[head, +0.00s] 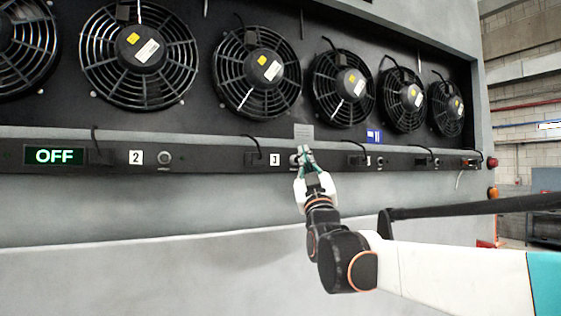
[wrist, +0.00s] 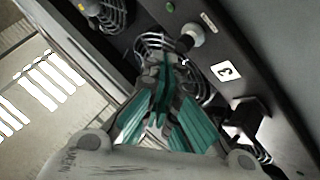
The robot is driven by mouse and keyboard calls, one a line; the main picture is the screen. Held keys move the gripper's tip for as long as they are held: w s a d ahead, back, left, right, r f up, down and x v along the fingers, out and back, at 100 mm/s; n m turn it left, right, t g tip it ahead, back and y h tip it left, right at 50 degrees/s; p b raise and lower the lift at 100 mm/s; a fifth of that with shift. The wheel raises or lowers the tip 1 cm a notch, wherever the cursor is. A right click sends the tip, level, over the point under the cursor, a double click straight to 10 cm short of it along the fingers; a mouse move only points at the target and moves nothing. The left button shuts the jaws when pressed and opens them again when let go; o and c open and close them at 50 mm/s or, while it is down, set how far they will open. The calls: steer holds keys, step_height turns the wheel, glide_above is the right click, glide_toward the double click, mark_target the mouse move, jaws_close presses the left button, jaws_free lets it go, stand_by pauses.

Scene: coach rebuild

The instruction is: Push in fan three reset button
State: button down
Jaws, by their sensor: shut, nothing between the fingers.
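The "3" label (head: 275,159) sits on the dark strip below the fans, and it also shows in the wrist view (wrist: 226,72). Just right of it in the head view is fan three's round reset button (head: 294,159), partly hidden by my fingertips. In the wrist view the button (wrist: 192,36) is a pale round knob standing out from the panel. My gripper (head: 304,150) is shut and empty, its fingertips close to the button. In the wrist view the gripper (wrist: 172,57) points toward the button's side; I cannot tell whether they touch.
The "2" label (head: 136,157) and its button (head: 164,158) lie to the left, beside a green OFF display (head: 55,156). Black cables hang above the strip. Fan three (head: 257,72) is above. The grey wall (head: 150,270) below the strip is clear.

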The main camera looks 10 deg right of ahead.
steer(key=shift+w, duration=0.15)
steer(key=shift+w+a, duration=0.15)
steer(key=shift+w, duration=0.1)
steer(key=shift+w+a, duration=0.15)
steer(key=shift+w, duration=0.35)
stand_by(1.1)
steer(key=shift+s, duration=0.15)
steer(key=shift+s+d, duration=0.35)
steer(key=shift+s, duration=0.5)
steer(key=s, duration=0.1)
steer(key=s+d, duration=0.1)
steer(key=s, duration=0.2)
steer(key=shift+s+d+p, duration=0.25)
steer(key=shift+s+p, duration=0.05)
steer(key=shift+s, duration=0.1)
